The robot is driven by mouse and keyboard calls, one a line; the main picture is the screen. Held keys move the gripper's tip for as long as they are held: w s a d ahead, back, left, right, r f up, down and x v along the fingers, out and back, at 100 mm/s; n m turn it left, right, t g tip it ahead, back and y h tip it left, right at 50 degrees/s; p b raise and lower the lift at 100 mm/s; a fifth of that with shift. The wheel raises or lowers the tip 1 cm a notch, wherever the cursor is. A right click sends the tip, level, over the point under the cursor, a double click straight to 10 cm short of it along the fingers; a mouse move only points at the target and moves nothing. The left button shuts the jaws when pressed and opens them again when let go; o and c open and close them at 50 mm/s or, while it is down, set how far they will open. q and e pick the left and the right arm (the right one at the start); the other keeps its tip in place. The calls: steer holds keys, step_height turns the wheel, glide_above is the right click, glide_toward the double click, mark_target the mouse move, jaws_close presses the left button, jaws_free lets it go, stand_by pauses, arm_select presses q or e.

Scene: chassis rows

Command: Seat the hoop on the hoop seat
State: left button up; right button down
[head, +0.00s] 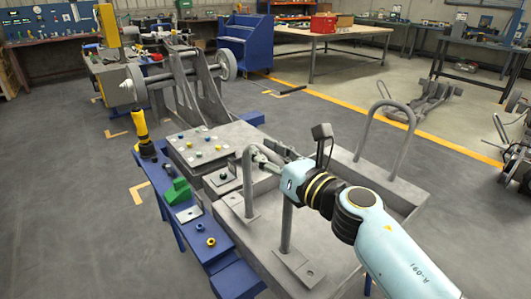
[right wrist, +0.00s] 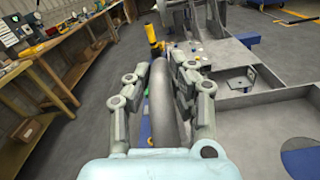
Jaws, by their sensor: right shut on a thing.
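The grey hoop (head: 248,185) is an upside-down U of thick tube, held upright at the near end of the grey chassis. My right gripper (head: 262,160) is shut on its upper part. In the right wrist view the fingers of the right gripper (right wrist: 158,88) lie on both sides of the grey hoop tube (right wrist: 160,105). The hoop's legs come down at two flat plates, which look like the hoop seat (head: 312,272). I cannot tell whether the leg ends touch the plates. My gripper and wrist hide part of the hoop's top. My left gripper is not in view.
Another grey hoop (head: 385,112) stands at the chassis's far right side. A blue bench (head: 215,252) with a green block (head: 177,191) and a yellow-handled tool (head: 142,128) runs along the left. An axle with wheels (head: 180,75) stands behind. Open floor lies left.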

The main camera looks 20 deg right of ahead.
steer(key=shift+f+b, duration=0.7)
stand_by(0.5)
steer(key=shift+f+b, duration=0.85)
steer(key=shift+f, duration=0.15)
steer(key=c, duration=1.1)
jaws_free()
steer(key=shift+f, duration=0.1)
steer(key=v, duration=1.2)
